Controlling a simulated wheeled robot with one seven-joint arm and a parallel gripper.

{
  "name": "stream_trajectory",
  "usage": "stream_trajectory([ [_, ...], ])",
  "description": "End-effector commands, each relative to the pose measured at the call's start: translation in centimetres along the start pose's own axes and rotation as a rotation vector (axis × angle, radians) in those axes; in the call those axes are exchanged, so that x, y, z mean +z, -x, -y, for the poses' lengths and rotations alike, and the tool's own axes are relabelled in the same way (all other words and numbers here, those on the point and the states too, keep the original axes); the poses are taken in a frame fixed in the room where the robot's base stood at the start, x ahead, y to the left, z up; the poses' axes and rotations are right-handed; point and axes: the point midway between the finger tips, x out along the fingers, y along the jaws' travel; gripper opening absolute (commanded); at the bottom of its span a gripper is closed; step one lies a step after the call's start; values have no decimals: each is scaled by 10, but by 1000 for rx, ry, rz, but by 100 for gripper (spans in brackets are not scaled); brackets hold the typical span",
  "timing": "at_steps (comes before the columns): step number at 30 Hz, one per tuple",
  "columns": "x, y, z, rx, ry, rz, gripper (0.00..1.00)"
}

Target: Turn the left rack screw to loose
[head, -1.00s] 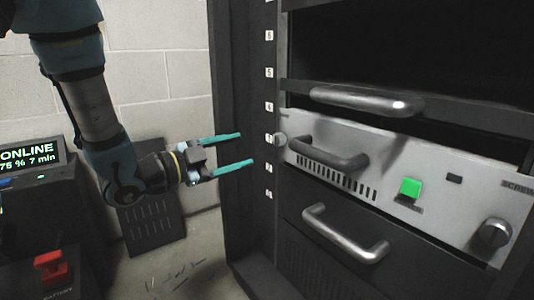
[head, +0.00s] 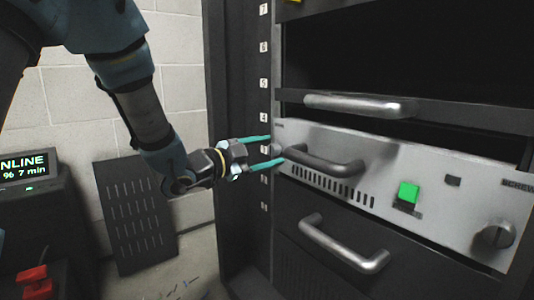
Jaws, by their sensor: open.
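The left rack screw (head: 275,149) is a small grey knob at the left end of the silver panel (head: 430,190), by the rack's numbered post. My gripper (head: 277,150) has two teal fingers pointing right at it. The fingers are apart, one above and one below the screw in the picture, with their tips at about its place. I cannot tell whether either finger touches it. How the screw is turned is too small to tell.
A dark handle (head: 325,163) stands out just right of the fingertips. Silver handles sit above (head: 360,104) and below (head: 342,243). The panel carries a green button (head: 408,193) and a larger right knob (head: 498,235). A display unit (head: 28,167) and leaning vented plate (head: 137,215) stand left.

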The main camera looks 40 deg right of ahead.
Motion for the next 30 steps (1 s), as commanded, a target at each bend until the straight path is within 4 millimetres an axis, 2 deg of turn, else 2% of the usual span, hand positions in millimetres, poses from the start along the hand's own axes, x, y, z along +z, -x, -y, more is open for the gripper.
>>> stream_trajectory([
  [2,0,0,0,0,0,0,68],
  [20,0,0,0,0,-1,0,1],
  [30,0,0,0,1,10,1,0],
])
